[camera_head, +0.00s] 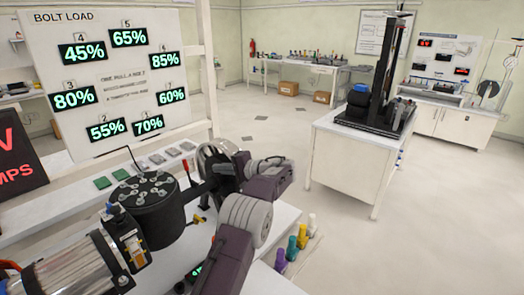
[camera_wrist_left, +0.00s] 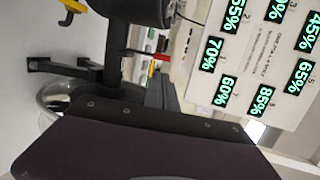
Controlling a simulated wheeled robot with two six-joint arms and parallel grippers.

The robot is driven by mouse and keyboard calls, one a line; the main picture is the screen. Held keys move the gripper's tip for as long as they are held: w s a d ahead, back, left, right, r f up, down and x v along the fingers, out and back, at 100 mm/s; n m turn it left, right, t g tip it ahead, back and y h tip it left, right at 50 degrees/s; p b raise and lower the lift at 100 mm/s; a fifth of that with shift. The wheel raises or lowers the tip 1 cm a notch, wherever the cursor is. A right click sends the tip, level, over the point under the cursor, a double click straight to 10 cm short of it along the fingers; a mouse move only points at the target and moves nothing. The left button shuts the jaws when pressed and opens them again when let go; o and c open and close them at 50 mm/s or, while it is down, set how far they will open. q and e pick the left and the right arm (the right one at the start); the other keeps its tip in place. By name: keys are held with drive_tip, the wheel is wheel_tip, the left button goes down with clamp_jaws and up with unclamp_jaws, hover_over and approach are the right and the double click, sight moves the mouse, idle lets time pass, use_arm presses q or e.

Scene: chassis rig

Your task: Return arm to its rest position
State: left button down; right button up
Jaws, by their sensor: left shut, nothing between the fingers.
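My left arm, with dark purple and grey links, reaches over the white bench in the middle of the head view. In the left wrist view, the dark purple link fills the bottom, and the handwheel's shiny rim (camera_wrist_left: 55,100) shows at the left. My right gripper is not in view.
A bolt load board (camera_head: 120,85) stands behind the bench, a red-lettered display (camera_head: 15,155) at far left. A silver cylinder (camera_head: 70,268) lies at front left. Several coloured cylinders (camera_head: 292,248) stand at the bench's right edge. A white cabinet (camera_head: 345,160) stands beyond open floor.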

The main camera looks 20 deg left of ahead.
use_arm(q)
drive_tip(key=s+d+r+h+p, duration=0.1)
drive_tip(key=s+d+r, duration=0.1)
drive_tip(key=s+r, duration=0.35)
drive_tip(key=s+d+f+n+h+p, duration=0.1)
drive_tip(key=s+d+f+h, duration=1.3)
drive_tip(key=s+d+f, duration=0.8)
drive_tip(key=shift+s+d+n, duration=0.4)
drive_tip(key=shift+s+d, duration=0.4)
drive_tip(key=shift+d, duration=0.2)
